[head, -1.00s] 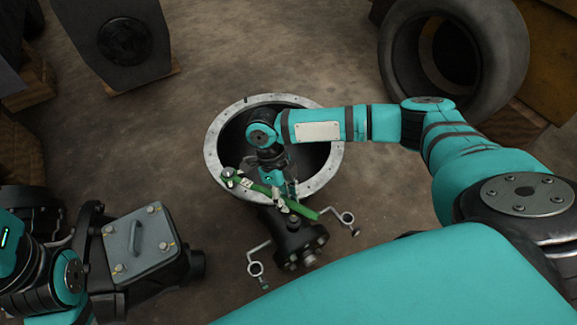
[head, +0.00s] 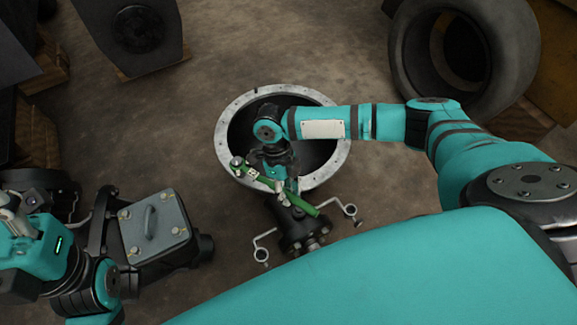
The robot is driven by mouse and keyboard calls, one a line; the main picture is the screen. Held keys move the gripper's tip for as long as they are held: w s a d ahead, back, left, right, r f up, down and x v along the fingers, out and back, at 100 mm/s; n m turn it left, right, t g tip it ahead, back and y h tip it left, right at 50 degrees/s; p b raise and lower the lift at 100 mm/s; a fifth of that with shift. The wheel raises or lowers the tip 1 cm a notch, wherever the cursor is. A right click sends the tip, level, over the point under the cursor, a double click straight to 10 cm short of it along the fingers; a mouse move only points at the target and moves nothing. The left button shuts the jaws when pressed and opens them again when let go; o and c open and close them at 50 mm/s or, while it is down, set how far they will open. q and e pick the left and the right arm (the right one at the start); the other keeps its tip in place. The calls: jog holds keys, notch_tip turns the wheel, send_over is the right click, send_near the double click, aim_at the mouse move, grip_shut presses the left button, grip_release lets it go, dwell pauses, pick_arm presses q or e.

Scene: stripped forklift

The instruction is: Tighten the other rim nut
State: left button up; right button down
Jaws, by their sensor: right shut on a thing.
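The grey metal rim (head: 338,165) is a wide ring with bolt holes, and its inside is dark. A long green-handled wrench (head: 309,209) lies slantwise across its near edge, with its metal head (head: 237,163) at the rim's left near side. My right gripper (head: 280,187) points down over the near edge and is shut on the wrench around its middle. The rim nuts are too small or hidden to tell apart; the wrench head covers that spot. My left arm is at the lower left, well away from the rim, and its fingers (head: 14,214) do not show clearly.
A dark hub (head: 300,228) with two bent ring-ended rods (head: 348,209) juts out at the rim's near side. A black box with a grey handled lid (head: 155,226) stands at the left. A big tyre (head: 515,50) stands at the upper right. Floor left of the rim is clear.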

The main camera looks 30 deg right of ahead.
jog(key=shift+r+p, duration=2.1)
